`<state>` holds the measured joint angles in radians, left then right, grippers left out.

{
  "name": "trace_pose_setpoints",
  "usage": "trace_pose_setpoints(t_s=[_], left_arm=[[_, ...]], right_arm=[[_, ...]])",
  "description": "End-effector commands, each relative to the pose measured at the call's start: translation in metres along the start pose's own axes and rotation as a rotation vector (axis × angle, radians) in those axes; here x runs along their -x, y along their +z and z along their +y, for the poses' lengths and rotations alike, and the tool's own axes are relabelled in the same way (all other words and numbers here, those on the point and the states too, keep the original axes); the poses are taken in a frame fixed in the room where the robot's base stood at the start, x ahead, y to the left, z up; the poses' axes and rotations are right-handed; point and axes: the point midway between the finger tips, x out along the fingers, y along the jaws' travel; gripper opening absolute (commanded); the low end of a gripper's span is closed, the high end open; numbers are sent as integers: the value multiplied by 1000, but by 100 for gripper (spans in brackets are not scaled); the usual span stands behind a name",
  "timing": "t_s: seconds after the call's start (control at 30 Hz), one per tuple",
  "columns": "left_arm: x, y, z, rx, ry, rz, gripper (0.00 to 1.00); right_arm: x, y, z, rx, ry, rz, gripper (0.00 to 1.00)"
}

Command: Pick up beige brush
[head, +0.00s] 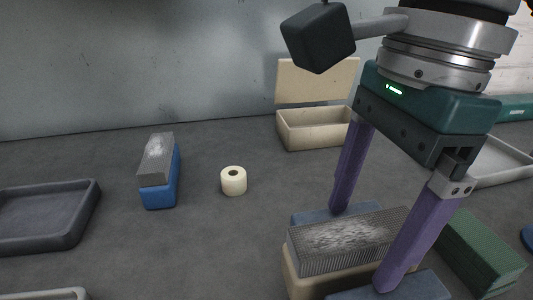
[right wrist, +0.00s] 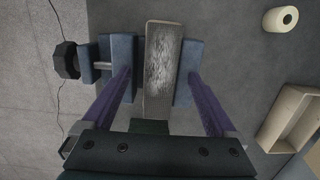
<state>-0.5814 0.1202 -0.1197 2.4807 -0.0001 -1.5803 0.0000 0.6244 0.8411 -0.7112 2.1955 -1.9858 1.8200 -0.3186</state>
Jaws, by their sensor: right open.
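The beige brush (head: 315,277) is at the lower middle right of the head view, its grey bristled face up. In the right wrist view the brush (right wrist: 161,75) lies lengthwise between two dark blue blocks. My right gripper (head: 362,247) is open and reaches down from above, one purple finger on each side of the brush. I cannot tell how low the tips are. My left gripper is not in view.
A blue brush (head: 160,190) and a cream roll (head: 233,181) stand to the left. A beige open box (head: 312,132) is behind, a dark tray (head: 45,243) far left. A green ribbed block (head: 478,252) is close on the right.

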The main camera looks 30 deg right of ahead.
Motion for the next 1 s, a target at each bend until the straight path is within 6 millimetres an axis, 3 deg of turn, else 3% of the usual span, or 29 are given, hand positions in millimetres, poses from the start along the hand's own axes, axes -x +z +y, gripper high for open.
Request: trace_pose_setpoints(t_s=[0.2,1.0], left_arm=[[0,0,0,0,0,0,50],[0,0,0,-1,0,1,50]], right_arm=[[0,0,0,0,0,-1,90],[0,0,0,0,0,-1,0]])
